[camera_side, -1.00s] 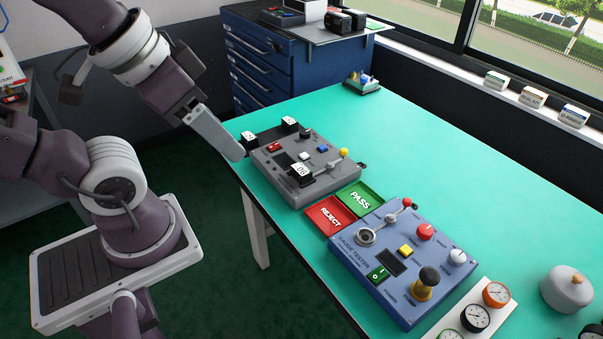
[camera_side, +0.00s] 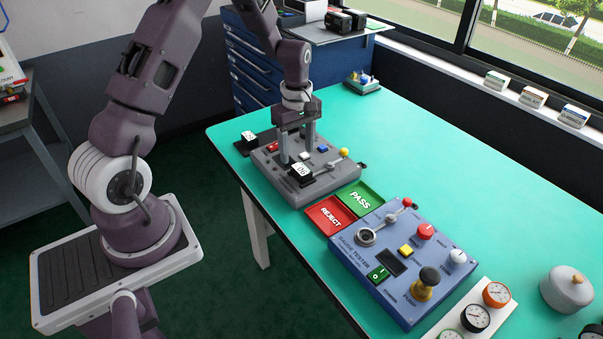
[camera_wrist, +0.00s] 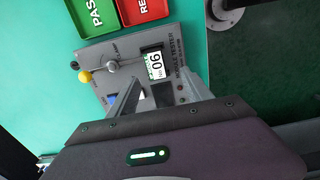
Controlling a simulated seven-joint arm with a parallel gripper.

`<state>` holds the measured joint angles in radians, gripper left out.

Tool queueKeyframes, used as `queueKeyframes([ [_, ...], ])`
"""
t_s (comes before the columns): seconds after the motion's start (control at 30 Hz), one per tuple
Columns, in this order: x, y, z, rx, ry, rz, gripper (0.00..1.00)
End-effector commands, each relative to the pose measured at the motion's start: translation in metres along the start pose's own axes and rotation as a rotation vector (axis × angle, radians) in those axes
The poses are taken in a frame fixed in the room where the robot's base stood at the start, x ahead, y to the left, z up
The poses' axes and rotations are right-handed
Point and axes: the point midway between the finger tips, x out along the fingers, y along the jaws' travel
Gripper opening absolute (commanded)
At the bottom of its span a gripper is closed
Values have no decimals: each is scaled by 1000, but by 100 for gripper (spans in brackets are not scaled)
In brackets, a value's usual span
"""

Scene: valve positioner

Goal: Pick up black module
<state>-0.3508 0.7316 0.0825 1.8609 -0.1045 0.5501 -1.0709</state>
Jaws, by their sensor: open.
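A black module with a white label reading 06 (camera_side: 301,173) sits on the front part of the grey module tester (camera_side: 320,184). In the wrist view the black module (camera_wrist: 155,66) shows just beyond my fingertips, its label facing up. My gripper (camera_side: 297,156) is open and points down over the tester, just behind the module in the side view. In the wrist view my gripper (camera_wrist: 163,84) has its fingers spread with nothing between them. A second black module (camera_side: 249,138) with a white label sits on a dark mat left of the tester.
The tester's lever with a yellow knob (camera_side: 343,152) stands close to the right of the module. The red REJECT tray (camera_side: 327,229), green PASS tray (camera_side: 376,203) and blue gauge tester (camera_side: 348,277) lie in front. The table behind is mostly clear.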

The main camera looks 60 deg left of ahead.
Motion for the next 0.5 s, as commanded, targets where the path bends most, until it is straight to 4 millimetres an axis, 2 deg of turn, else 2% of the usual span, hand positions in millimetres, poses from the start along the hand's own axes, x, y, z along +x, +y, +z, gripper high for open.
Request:
queueKeyframes([
  [0.33,57,7,4,-1,-3,-5,58],
  [0.5,69,8,4,0,-1,-2,58],
])
